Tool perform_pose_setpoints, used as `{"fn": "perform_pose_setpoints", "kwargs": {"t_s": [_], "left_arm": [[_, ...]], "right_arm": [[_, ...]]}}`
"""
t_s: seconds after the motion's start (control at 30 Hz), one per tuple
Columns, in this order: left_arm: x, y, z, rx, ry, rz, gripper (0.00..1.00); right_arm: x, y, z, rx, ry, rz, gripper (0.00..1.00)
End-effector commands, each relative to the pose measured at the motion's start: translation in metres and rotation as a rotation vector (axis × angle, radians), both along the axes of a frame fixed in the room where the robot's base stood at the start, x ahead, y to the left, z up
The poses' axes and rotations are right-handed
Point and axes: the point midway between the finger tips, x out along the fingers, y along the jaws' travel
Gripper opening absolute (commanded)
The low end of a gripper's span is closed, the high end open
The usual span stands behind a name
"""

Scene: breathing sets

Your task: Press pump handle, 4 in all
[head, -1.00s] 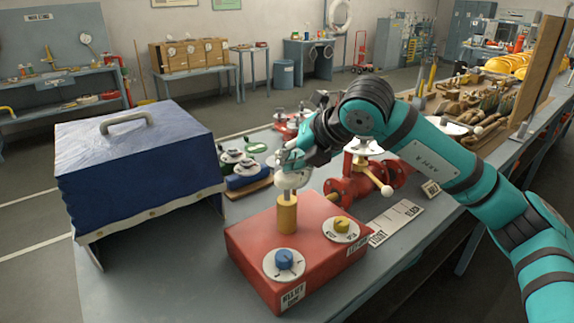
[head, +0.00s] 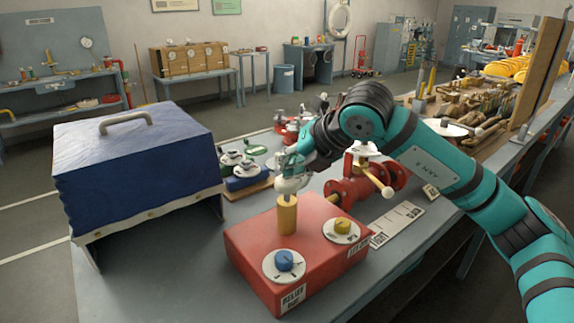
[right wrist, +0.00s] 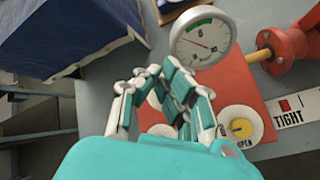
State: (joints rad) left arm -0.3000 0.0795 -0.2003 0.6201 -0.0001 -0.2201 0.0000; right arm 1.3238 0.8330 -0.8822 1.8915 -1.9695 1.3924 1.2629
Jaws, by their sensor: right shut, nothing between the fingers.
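The pump is a red box (head: 255,245) on the bench, with an upright brass cylinder (head: 287,214) on its top. My right gripper (head: 290,184) is directly over the cylinder, shut and empty, its fingers pointing down. The pump handle at the top of the cylinder is mostly hidden by the fingers, so I cannot make out its shape or the exact contact. In the right wrist view the shut fingers (right wrist: 172,85) cover the cylinder. A round gauge (right wrist: 203,37) with a green arc shows beyond them. My left gripper is not in view.
A blue knob (head: 284,260) and a yellow knob (head: 342,227) sit on white dials on the box. A red valve (head: 372,188) with a white-tipped lever stands behind right. A blue-covered hood (head: 135,165) stands left. The bench in front is clear.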

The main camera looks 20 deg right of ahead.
Motion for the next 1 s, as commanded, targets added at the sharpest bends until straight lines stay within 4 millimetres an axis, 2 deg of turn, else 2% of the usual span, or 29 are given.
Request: {"fn": "perform_pose_setpoints", "kwargs": {"t_s": [0.17,0.47,1.0], "left_arm": [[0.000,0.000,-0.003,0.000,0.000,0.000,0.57],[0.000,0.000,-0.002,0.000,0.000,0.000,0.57],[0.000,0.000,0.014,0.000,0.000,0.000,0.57]], "right_arm": [[-0.001,0.000,-0.006,-0.003,0.007,0.001,0.00],[-0.001,0.000,-0.004,-0.003,0.007,0.001,0.00],[0.000,0.000,0.026,-0.002,0.005,0.000,0.00]]}}
